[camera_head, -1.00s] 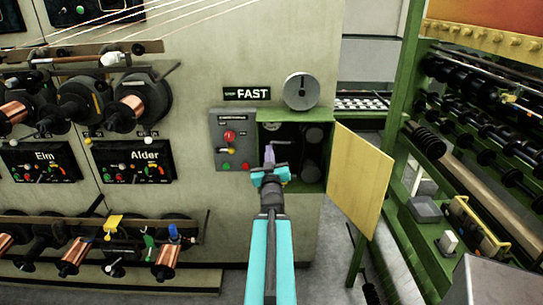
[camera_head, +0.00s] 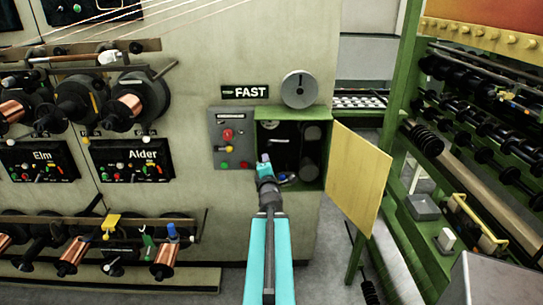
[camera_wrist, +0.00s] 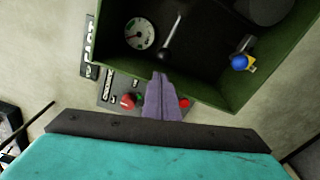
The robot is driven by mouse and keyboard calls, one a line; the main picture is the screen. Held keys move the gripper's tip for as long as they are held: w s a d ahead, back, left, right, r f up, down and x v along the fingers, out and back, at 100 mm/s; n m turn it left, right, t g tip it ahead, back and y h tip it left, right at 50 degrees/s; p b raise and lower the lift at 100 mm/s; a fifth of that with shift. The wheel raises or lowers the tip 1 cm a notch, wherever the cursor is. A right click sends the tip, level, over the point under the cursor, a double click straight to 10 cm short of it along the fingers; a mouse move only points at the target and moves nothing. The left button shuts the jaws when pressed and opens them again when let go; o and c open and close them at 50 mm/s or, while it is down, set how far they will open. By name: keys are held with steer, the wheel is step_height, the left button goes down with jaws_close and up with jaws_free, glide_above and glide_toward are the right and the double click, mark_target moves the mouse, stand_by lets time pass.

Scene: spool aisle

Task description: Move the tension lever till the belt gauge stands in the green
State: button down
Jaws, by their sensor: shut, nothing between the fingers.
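The tension lever (camera_wrist: 171,42) is a pale rod with a rounded end inside the open green cabinet (camera_wrist: 228,100); in the head view the lever (camera_head: 280,141) shows as a short light bar. The belt gauge (camera_wrist: 140,33) is a round white dial left of the lever in the wrist view. Its needle and coloured zones are too small to read surely. My gripper (camera_wrist: 161,80) has its purple fingers shut and empty, at the cabinet's opening just short of the lever's lower end. In the head view my gripper (camera_head: 265,158) is at the opening's lower left.
A grey control panel (camera_head: 234,126) with coloured buttons adjoins the cabinet on the left. The yellow door (camera_head: 358,175) stands open at the right. A blue knob with a yellow part (camera_wrist: 239,62) is inside the cabinet. A green rack (camera_head: 395,150) stands farther right.

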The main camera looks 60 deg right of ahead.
steer(key=s+f+n, duration=0.1)
steer(key=n, duration=0.4)
steer(key=s+f+n+g, duration=0.1)
steer(key=f+n, duration=0.1)
steer(key=n, duration=0.4)
steer(key=d+f+n+g, duration=0.1)
steer(key=n, duration=0.5)
steer(key=shift+s+d+f+y, duration=0.1)
steer(key=shift+s+f+y, duration=0.2)
steer(key=shift+s+f, duration=0.1)
steer(key=shift+x, duration=5.15)
steer(key=shift+w+a+r+g+p, duration=0.1)
steer(key=shift+a+r+p, duration=0.15)
steer(key=shift+r+p, duration=0.35)
steer(key=shift+a+r+g+p, duration=0.1)
steer(key=shift+a+r+p, duration=0.1)
steer(key=shift+r+p, duration=0.35)
steer(key=shift+w+a+r+g+p, duration=0.1)
steer(key=shift+a+r+p, duration=0.15)
steer(key=shift+r+p, duration=0.3)
steer(key=shift+r, duration=0.1)
